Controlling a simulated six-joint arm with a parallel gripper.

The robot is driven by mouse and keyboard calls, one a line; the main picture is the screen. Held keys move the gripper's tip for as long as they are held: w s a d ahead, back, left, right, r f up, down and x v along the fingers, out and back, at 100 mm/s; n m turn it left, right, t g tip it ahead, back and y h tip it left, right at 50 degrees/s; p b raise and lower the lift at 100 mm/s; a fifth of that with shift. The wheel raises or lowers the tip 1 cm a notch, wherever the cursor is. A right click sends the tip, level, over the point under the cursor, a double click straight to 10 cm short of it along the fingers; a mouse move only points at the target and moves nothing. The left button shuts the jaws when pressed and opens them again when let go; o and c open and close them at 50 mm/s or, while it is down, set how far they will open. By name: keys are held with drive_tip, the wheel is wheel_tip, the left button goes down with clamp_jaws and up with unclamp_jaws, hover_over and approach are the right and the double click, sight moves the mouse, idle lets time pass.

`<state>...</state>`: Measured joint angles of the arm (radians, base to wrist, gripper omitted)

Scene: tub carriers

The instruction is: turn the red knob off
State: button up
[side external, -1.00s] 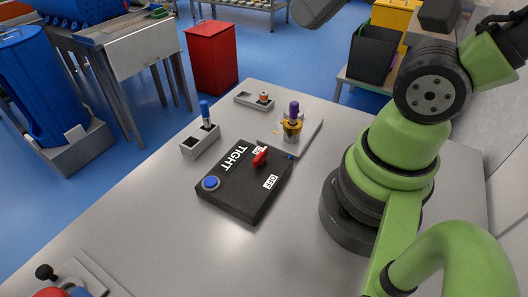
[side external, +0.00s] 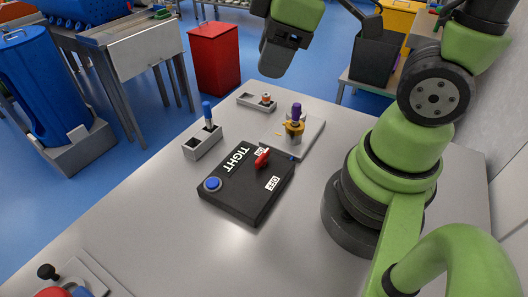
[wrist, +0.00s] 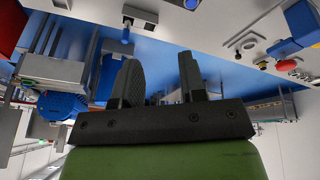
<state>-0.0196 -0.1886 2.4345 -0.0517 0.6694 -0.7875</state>
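The red knob (side external: 262,158) sits on a black box (side external: 232,200) marked "TIGHT" on the table. Its handle lies near a white label that it partly covers; a white "OFF" label (side external: 272,183) lies on its near side. A blue button (side external: 212,184) is at the box's left corner. My gripper (side external: 272,68) hangs well above and behind the box, touching nothing. In the wrist view, my gripper (wrist: 160,70) has its two dark fingers apart with nothing between them. I cannot identify the knob for sure in the wrist view.
Behind the box, a light plate (side external: 310,137) holds a brass part with a purple top (side external: 295,118). A grey holder (side external: 202,143) with a blue-topped peg (side external: 207,113) and another grey holder (side external: 250,101) stand nearby. The near table is mostly clear.

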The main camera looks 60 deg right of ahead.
sight(264, 153)
drive_tip(key=f+n+g, duration=0.1)
drive_tip(key=f+n, duration=0.2)
drive_tip(key=n, duration=0.1)
drive_tip(key=w+f+n+g, duration=0.1)
drive_tip(key=f+n, duration=0.3)
drive_tip(key=w+f+n+g, duration=0.1)
drive_tip(key=f+n, duration=0.2)
drive_tip(key=f, duration=0.1)
drive_tip(key=shift+d+f+n+g+h, duration=0.15)
drive_tip(key=shift+d+n+g+h, duration=0.15)
drive_tip(key=shift+n+g+h, duration=0.1)
wheel_tip(264, 153, down, 10)
drive_tip(key=shift+r, duration=0.1)
clamp_jaws()
